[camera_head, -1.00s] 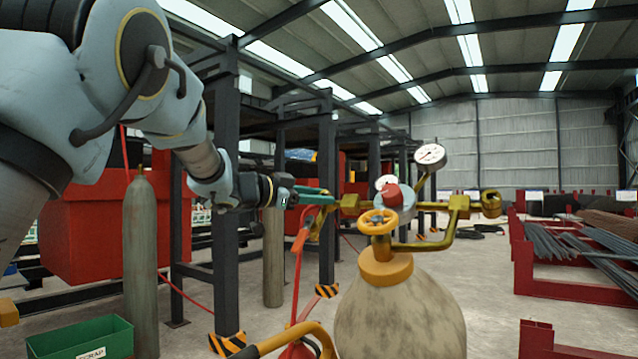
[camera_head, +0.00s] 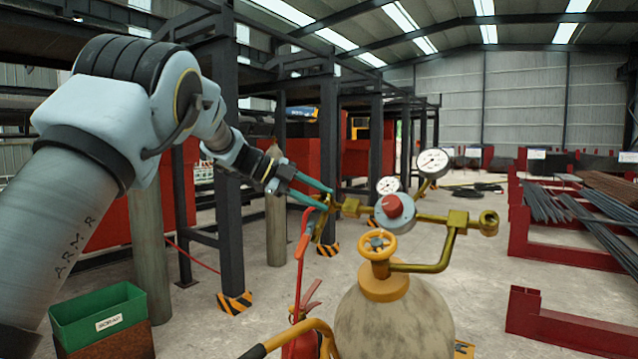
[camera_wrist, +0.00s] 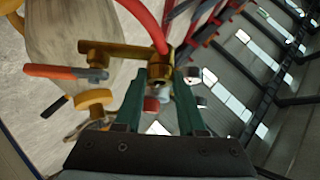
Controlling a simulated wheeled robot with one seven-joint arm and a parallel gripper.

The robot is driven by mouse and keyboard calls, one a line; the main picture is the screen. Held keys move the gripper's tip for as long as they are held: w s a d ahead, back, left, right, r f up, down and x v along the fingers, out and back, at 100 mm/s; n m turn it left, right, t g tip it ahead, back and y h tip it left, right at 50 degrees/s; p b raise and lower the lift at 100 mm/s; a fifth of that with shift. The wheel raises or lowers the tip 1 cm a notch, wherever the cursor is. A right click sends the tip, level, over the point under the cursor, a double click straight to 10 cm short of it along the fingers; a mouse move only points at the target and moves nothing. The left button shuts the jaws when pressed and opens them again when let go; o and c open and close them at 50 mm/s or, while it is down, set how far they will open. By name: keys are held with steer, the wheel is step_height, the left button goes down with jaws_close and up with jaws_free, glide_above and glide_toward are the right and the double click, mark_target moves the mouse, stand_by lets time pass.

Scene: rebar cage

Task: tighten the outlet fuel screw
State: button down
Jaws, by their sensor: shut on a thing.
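The regulator (camera_head: 395,210) with its red knob and two gauges sits on top of the pale gas cylinder (camera_head: 395,318). At its left end is the brass outlet fitting (camera_head: 325,228), with the outlet fuel screw beside my fingertips. My gripper (camera_head: 331,199) reaches it from the upper left. In the wrist view, the teal fingers stand on either side of a small grey and brass piece, which looks like the outlet screw (camera_wrist: 163,89). The gripper is shut on it. The fingers hide part of the screw. A red hose (camera_wrist: 148,22) meets the brass fitting close to the fingertips.
A yellow hand wheel (camera_head: 376,246) sits on the cylinder's valve. The red hose hangs below the outlet, near a red extinguisher (camera_head: 300,340). Dark steel posts (camera_head: 229,200) stand behind my arm. A green scrap bin (camera_head: 97,318) is at the lower left.

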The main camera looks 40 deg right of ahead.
steer(key=shift+d+r+m+y+p, duration=0.1)
steer(key=shift+r+m+y+p, duration=0.05)
steer(key=shift+m+y+p, duration=1.4)
steer(key=shift+m, duration=0.35)
steer(key=c, duration=0.8)
jaws_free()
steer(key=shift+o, duration=0.2)
steer(key=b+v, duration=0.2)
steer(key=v, duration=0.8)
steer(key=shift+a+r, duration=0.25)
steer(key=shift+a, duration=0.1)
